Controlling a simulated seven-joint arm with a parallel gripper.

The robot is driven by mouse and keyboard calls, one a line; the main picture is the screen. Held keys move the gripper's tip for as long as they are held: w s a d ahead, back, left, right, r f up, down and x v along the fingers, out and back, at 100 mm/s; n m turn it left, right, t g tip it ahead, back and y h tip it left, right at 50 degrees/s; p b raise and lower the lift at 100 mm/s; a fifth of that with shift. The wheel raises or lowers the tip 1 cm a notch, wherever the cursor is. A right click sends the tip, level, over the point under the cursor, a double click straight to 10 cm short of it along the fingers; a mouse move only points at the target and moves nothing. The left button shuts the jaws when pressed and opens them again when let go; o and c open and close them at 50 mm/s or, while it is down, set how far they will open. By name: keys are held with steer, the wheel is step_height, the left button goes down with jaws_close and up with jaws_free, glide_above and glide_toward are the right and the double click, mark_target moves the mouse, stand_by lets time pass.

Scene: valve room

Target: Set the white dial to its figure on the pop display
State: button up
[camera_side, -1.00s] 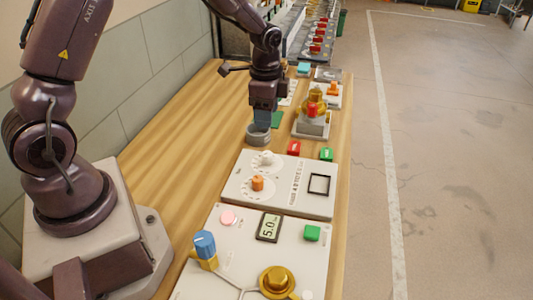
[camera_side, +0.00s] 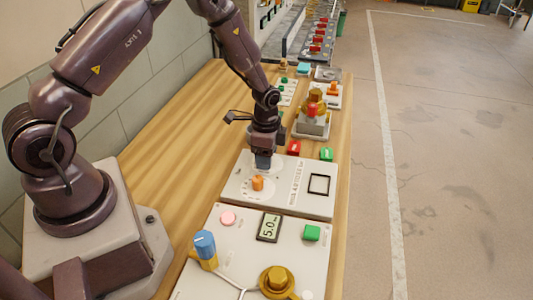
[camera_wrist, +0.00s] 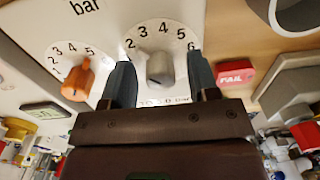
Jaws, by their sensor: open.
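The white dial (camera_wrist: 160,67) is a pale grey-white knob on a white panel, ringed by printed figures, with 2 to 6 readable. My gripper (camera_wrist: 160,78) is open, with one finger on each side of the dial; I cannot tell whether they touch it. In the side view my gripper (camera_side: 263,162) is low over the panel (camera_side: 302,203) and hides the dial. Which figure the dial points at is unclear. A display (camera_side: 269,227) on the nearer panel reads 5.0; I cannot read a pop label on it.
An orange dial (camera_wrist: 77,80) with its own scale sits close beside the white one, also in the side view (camera_side: 257,183). A red FAIL block (camera_wrist: 235,72) and a green block (camera_side: 327,154) lie beyond the panel. A brass valve fixture (camera_side: 313,115) stands further back.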

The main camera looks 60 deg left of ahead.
steer(key=shift+c, duration=0.3)
steer(key=c, duration=0.9)
steer(key=shift+o, duration=0.2)
steer(key=shift+n, duration=0.3)
steer(key=n, duration=1.1)
steer(key=shift+n, duration=0.3)
steer(key=o, duration=0.9)
